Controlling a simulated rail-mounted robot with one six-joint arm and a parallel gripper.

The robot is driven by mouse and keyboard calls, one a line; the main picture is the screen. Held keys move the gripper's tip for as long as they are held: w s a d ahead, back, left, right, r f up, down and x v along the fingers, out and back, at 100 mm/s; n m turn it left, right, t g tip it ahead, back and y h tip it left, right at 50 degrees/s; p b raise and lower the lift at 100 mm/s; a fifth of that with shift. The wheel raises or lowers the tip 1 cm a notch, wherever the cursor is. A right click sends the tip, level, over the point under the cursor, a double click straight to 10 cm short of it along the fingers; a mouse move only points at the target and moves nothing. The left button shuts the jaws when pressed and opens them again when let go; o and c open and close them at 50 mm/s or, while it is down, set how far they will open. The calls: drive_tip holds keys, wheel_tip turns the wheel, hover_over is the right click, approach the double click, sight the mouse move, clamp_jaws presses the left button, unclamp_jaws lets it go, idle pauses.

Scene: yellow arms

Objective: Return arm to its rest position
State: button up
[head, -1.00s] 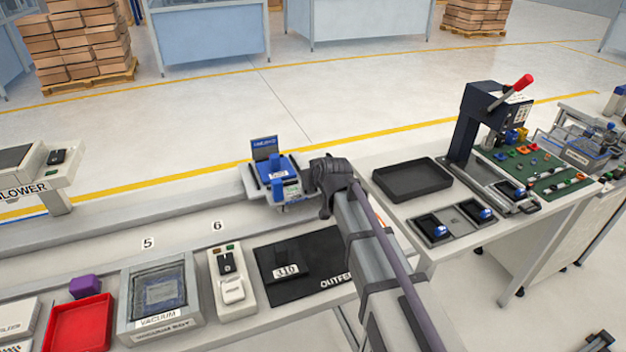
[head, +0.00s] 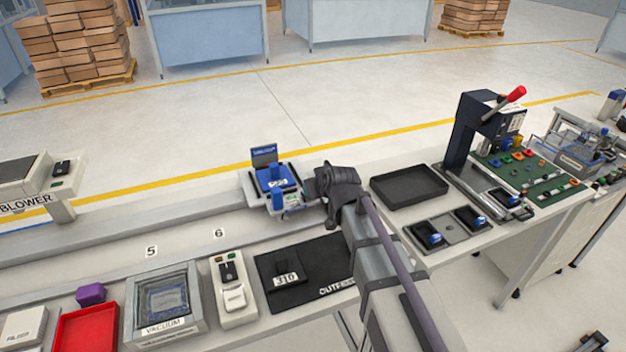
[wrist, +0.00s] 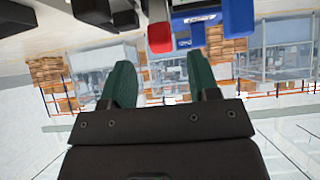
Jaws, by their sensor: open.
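My arm reaches up from the lower right of the head view, its dark wrist (head: 338,184) near the blue fixture (head: 277,180) at the bench's back edge. The fingers are hidden in the head view. In the wrist view my gripper (wrist: 158,85) shows two dark green fingers set wide apart, with nothing between them. The wrist picture appears upside down, with a red-tipped part (wrist: 160,38) and blue parts near the top. I cannot tell how far these are from the fingers.
A black mat (head: 315,262) with a block marked 310, a switch box (head: 232,290), a vacuum unit (head: 163,300) and a red tray (head: 88,328) line the front left. A black tray (head: 408,186) and a press with a red handle (head: 480,125) stand on the right bench.

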drive_tip(key=p+v, duration=0.2)
drive_tip(key=v, duration=0.3)
drive_tip(key=shift+w, duration=0.1)
drive_tip(key=s+d+f+m+g+h, duration=0.2)
drive_tip(key=s+d+f+g, duration=0.1)
drive_tip(key=s+d, duration=0.5)
drive_tip(key=s+d+f+m+g+h, duration=0.2)
drive_tip(key=s+d+g, duration=0.4)
drive_tip(key=s+d, duration=0.3)
drive_tip(key=s+f, duration=0.1)
drive_tip(key=s, duration=0.2)
drive_tip(key=shift+m, duration=0.4)
